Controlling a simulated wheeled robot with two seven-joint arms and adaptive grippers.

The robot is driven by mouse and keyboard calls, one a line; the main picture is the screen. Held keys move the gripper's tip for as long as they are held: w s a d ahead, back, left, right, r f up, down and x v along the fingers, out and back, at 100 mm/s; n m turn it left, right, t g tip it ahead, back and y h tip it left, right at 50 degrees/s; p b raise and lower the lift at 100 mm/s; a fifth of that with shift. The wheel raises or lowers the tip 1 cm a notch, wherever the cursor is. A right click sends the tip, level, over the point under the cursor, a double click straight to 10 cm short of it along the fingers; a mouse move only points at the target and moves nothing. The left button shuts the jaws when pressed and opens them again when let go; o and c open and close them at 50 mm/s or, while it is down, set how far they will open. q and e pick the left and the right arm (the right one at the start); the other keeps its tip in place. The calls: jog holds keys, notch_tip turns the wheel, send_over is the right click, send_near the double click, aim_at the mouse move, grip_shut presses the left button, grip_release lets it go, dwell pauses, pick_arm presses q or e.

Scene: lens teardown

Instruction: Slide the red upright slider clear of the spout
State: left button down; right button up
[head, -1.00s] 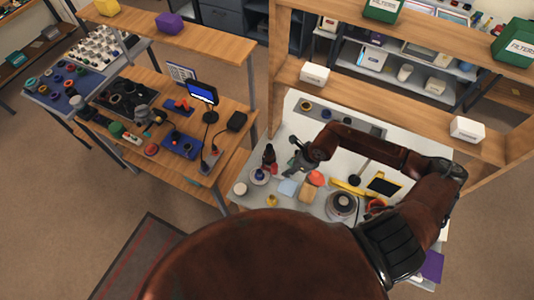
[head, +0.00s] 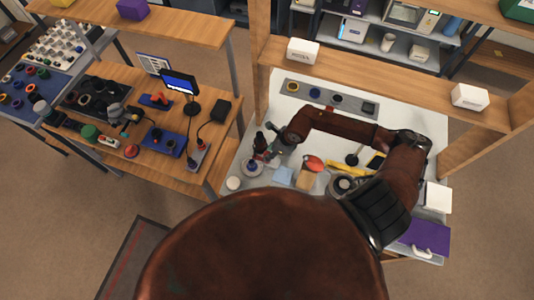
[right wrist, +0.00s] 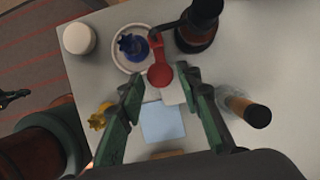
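A red upright slider with a round knob (right wrist: 160,76) stands between my right fingertips in the right wrist view. Its top is beside the dark spout of a dark bottle (right wrist: 199,28); the bottle also shows in the head view (head: 260,143). A dark blue part (right wrist: 133,46) sits in a round white dish (right wrist: 120,60) left of the slider. My right gripper (right wrist: 160,75) is open, its green fingers on either side of the knob; I see gaps, with no clear contact. In the head view the right gripper (head: 273,155) is small beside the bottle. I cannot make out my left gripper.
A white cylinder (right wrist: 79,39), a yellow piece (right wrist: 101,117), a light blue square (right wrist: 162,122) and a clear jar with a brown top (right wrist: 256,115) stand around the gripper. A shelf with white boxes (head: 303,51) rises behind the bench. A grey strip tray (head: 365,107) lies at the back.

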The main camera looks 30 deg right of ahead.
jog(key=shift+x, duration=1.5)
grip_shut()
